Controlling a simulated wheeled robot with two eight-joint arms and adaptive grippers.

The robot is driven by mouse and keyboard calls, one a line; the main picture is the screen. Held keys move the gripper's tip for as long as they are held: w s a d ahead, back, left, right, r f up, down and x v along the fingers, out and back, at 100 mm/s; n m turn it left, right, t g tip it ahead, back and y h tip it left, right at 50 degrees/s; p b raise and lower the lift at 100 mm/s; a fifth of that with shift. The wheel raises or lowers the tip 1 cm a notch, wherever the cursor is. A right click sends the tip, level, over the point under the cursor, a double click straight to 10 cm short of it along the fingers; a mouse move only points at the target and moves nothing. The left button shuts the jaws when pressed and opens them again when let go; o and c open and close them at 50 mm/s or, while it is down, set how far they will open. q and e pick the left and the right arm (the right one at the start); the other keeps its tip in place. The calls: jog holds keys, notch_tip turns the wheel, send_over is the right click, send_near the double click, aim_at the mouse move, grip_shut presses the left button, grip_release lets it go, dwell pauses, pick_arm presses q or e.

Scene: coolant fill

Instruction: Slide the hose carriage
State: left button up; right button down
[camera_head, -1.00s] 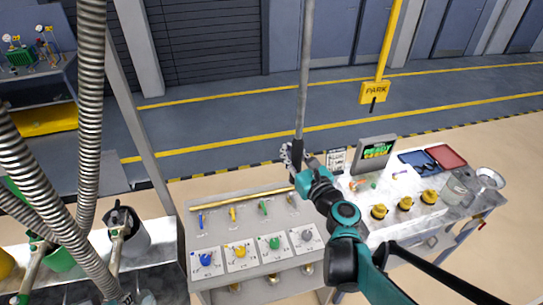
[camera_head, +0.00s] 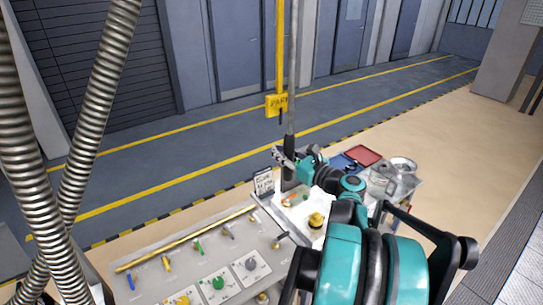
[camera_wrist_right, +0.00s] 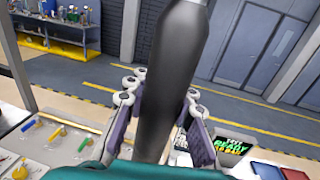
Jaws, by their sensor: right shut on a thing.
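A dark handle (camera_head: 289,150) hangs at the lower end of a thin grey vertical pole (camera_head: 293,60). The top of the pole and any carriage above it are out of view. My right gripper (camera_head: 284,160) is shut on the handle. In the right wrist view the handle (camera_wrist_right: 172,80) stands between the purple finger pads. A yellow PARK sign (camera_head: 277,104) hangs on a yellow post, just left of the pole in the head view. My left gripper is not in view.
A panel (camera_head: 190,262) with coloured levers and knobs is at the lower left. Right of it, a white bench bears a yellow-capped port (camera_head: 316,220), a red tray (camera_head: 364,155) and a metal bowl (camera_head: 403,165). Ribbed hoses (camera_head: 95,100) cross the left side. Floor at right is clear.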

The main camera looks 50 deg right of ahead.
jog(key=c, duration=1.3)
grip_release()
jog(key=shift+d, duration=0.1)
jog(key=s, duration=0.8)
jog(key=s+a, duration=0.1)
jog(key=s, duration=0.3)
